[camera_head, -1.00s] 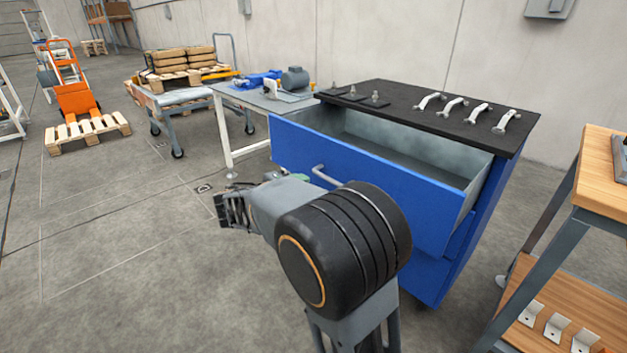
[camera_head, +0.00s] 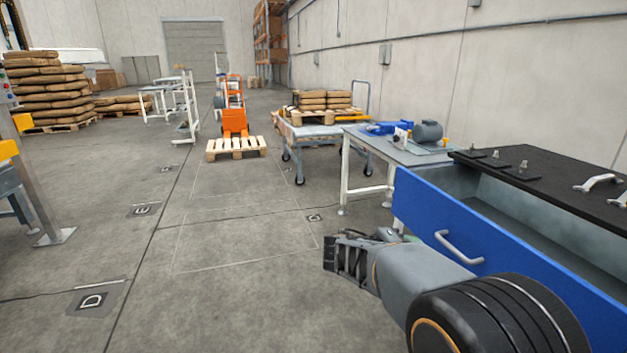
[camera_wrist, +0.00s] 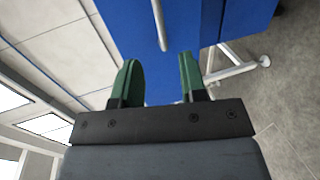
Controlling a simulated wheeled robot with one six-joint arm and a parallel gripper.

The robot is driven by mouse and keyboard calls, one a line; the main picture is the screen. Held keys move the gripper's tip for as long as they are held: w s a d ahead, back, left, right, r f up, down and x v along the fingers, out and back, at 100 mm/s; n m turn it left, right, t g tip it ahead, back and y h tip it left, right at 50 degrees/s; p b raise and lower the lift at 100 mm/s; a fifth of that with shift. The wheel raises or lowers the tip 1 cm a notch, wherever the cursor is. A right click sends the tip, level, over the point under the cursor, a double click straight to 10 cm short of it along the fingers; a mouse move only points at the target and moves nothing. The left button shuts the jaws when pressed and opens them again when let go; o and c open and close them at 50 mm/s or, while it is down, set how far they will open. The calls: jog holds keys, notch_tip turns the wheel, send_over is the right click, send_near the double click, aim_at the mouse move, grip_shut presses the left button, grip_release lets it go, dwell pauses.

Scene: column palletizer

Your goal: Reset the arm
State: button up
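My gripper (camera_head: 388,236) is in front of the blue drawer cabinet in the head view, beside the open drawer's front (camera_head: 520,255). In the wrist view its two green fingers (camera_wrist: 158,80) stand apart with nothing between them. The drawer's pale bar handle (camera_head: 458,247) is right of my gripper in the head view. It also shows in the wrist view (camera_wrist: 160,22), beyond the fingertips and apart from them. The drawer is pulled out, and the part of its inside that shows is empty.
The cabinet's black top (camera_head: 545,182) carries metal handles and small fittings. A grey worktable (camera_head: 405,150) with a motor stands behind the cabinet. A wheeled cart (camera_head: 318,130) and an orange pallet truck (camera_head: 234,122) stand farther back. The floor to the left is largely clear.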

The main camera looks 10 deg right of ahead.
jog(key=s+a+r+y+p, duration=0.4)
jog(key=r+p, duration=0.3)
jog(key=p, duration=0.3)
jog(key=s+a+r+m+y+p, duration=0.1)
jog(key=s+a+r+y+p, duration=0.3)
jog(key=s+r+y+p, duration=0.2)
jog(key=s+a+r+t+y+p, duration=0.1)
jog(key=s+a+r+y+p, duration=0.3)
jog(key=r+p, duration=0.5)
jog(key=s+y+p, duration=0.1)
jog(key=p, duration=0.4)
jog(key=shift+s+r+m, duration=0.3)
jog(key=shift+r+m, duration=0.1)
